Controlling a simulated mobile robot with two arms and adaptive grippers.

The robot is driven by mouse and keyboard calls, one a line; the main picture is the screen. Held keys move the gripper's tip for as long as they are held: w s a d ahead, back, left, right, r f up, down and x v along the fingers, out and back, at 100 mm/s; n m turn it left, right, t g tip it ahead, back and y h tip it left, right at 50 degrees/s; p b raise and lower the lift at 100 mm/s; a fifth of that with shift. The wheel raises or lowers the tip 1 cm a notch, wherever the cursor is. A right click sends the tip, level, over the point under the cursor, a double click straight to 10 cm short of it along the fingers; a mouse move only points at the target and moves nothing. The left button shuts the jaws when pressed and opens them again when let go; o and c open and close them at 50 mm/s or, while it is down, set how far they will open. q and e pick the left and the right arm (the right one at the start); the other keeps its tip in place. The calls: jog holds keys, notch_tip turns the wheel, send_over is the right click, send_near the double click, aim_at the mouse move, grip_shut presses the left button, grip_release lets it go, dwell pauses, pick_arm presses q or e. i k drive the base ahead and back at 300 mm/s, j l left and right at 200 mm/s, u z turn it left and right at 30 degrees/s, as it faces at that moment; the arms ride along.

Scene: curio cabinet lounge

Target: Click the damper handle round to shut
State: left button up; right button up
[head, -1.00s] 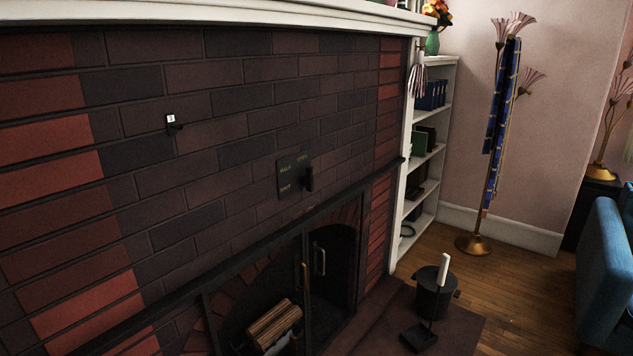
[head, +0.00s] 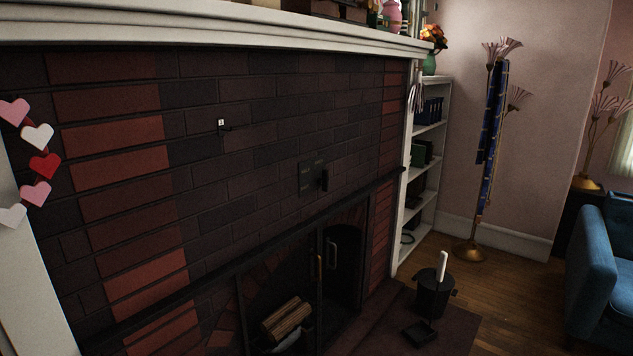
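The damper plate (head: 308,178) is a dark square on the brick chimney breast above the firebox. Its dark damper handle (head: 324,181) stands upright at the plate's right side. The lettering on the plate is too dim to read now; the earlier frame shows words such as HALF and SHUT on its left and another at the upper right. Neither of my grippers is in view, and nothing touches the handle.
A small hook with a white tag (head: 222,125) sits on the bricks left of the plate. Below is the firebox with logs (head: 287,319) and a glass door with a handle (head: 332,254). A black bucket (head: 434,294) stands on the hearth. A blue sofa (head: 597,262) is at right.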

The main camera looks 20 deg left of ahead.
aim_at(323, 181)
jog(key=u, duration=1.5)
jog(key=i+l+u, duration=0.1)
jog(key=l, duration=0.35)
jog(key=i+l+u, duration=0.1)
jog(key=l, duration=0.35)
jog(key=i+l+u, duration=0.1)
jog(key=l, duration=0.4)
jog(key=i+l+u, duration=0.1)
jog(key=l, duration=0.35)
